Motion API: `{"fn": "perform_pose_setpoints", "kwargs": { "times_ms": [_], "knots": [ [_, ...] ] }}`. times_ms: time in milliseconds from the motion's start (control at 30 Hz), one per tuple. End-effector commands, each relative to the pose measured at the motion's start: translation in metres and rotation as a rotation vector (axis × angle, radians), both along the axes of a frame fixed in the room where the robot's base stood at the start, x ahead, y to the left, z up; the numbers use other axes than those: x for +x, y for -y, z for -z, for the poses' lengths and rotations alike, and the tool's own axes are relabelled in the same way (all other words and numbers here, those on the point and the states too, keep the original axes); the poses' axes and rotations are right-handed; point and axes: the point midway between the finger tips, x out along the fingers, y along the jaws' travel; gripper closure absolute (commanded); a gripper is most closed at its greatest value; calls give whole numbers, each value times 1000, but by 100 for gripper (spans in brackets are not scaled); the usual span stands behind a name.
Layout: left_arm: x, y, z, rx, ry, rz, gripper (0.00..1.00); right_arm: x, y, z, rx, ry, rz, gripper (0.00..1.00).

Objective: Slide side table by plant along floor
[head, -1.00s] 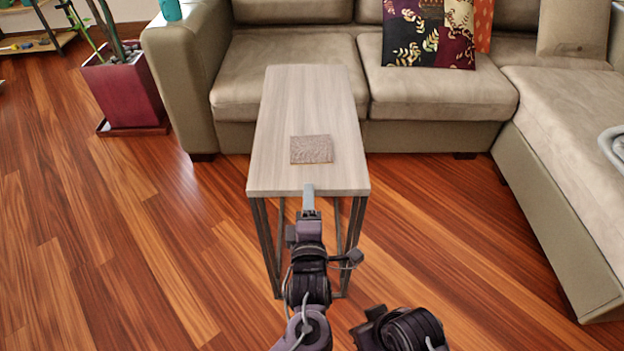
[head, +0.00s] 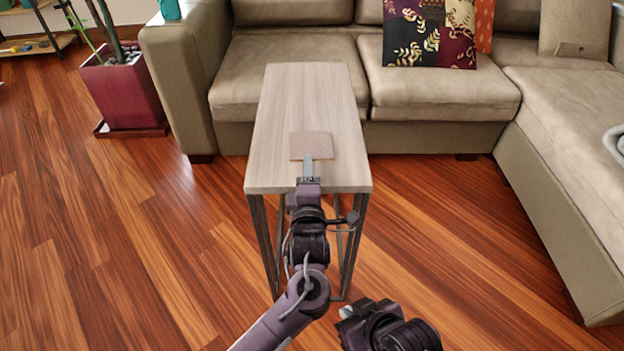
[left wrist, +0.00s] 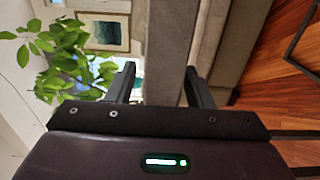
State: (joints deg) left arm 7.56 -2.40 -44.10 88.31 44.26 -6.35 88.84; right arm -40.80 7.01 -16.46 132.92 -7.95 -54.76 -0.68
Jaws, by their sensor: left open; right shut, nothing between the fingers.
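The side table (head: 285,110) has a long pale wood top and dark metal legs. It stands in front of the sofa, its far end close to the seat. My left gripper (head: 308,170) is at the table's near edge, with one finger showing above the top. In the left wrist view, the open fingers (left wrist: 160,85) stand on either side of the grey tabletop slab (left wrist: 172,40), with gaps visible. The lower finger is hidden in the head view. My right gripper (head: 352,312) is low, right of the table legs, shut and empty. The plant's red pot (head: 125,92) stands left of the sofa.
A flat brown square (head: 316,143) lies on the tabletop, just beyond my left finger. The beige sofa (head: 440,105) borders the back, and its chaise (head: 565,150) the right. Wood floor (head: 130,220) is clear to the left. Plant leaves (left wrist: 65,65) show in the left wrist view.

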Motion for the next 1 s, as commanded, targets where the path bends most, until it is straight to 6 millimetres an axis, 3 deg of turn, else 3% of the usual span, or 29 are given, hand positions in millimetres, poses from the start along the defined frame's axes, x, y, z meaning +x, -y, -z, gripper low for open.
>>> {"fn": "perform_pose_setpoints", "kwargs": {
  "times_ms": [67,367,633,1000],
  "knots": [
    [0,0,0,0,0,0,59,0,0,0,0,0,0,100],
    [0,0,0,1,-1,0,99,0,0,0,-1,-1,1,100],
    [3,0,2,0,0,0,100,0,0,4,-1,-3,-1,100],
    [38,-2,1,0,4,-4,100,0,0,23,-1,-2,0,100]
  ]
}}
